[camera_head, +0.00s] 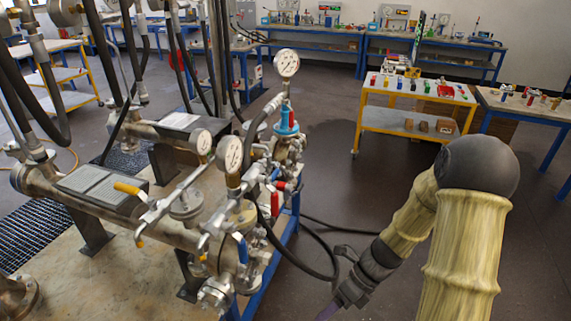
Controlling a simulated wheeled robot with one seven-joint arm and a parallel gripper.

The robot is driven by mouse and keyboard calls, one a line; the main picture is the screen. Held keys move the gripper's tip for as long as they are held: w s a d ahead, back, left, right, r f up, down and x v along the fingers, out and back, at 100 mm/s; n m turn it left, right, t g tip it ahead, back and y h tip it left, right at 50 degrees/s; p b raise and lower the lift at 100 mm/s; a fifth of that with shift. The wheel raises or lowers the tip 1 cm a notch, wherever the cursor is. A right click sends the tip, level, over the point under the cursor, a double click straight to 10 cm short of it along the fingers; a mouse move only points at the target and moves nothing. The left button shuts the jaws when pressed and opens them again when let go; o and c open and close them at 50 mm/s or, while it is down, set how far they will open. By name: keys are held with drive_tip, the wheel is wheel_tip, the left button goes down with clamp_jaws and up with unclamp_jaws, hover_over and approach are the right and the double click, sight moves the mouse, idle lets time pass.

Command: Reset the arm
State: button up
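My arm, in a yellowish ribbed sleeve with a black elbow joint, rises at the lower right in the head view and bends down to the left. Its dark wrist ends in my gripper (346,292), low over the floor to the right of the flanged vessel rig. The gripper is small and dark, and its fingers cannot be made out. A purplish piece shows at its tip by the bottom edge; I cannot tell what it is. The gripper appears apart from the rig's blue frame (293,215).
The flanged vessels (105,205) with gauges (287,63), valves and hoses fill the left. A black hose (290,262) runs over the floor near my gripper. A yellow cart (413,122) and a blue-legged table (535,105) stand behind. The middle floor is clear.

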drive_tip(key=s+d+r+n+t+h, duration=0.1)
drive_tip(key=r+n, duration=0.4)
drive_tip(key=n, duration=0.8)
drive_tip(key=s+d+r+n+t+h, duration=0.1)
drive_tip(key=d+r+n+t+h, duration=0.2)
drive_tip(key=n, duration=1)
wheel_tip(320, 180, up, 4)
drive_tip(key=t+h, duration=0.1)
drive_tip(key=h, duration=0.2)
drive_tip(key=shift+s+d+f+t, duration=0.15)
drive_tip(key=shift+s+f+t, duration=0.1)
drive_tip(key=shift+t, duration=0.05)
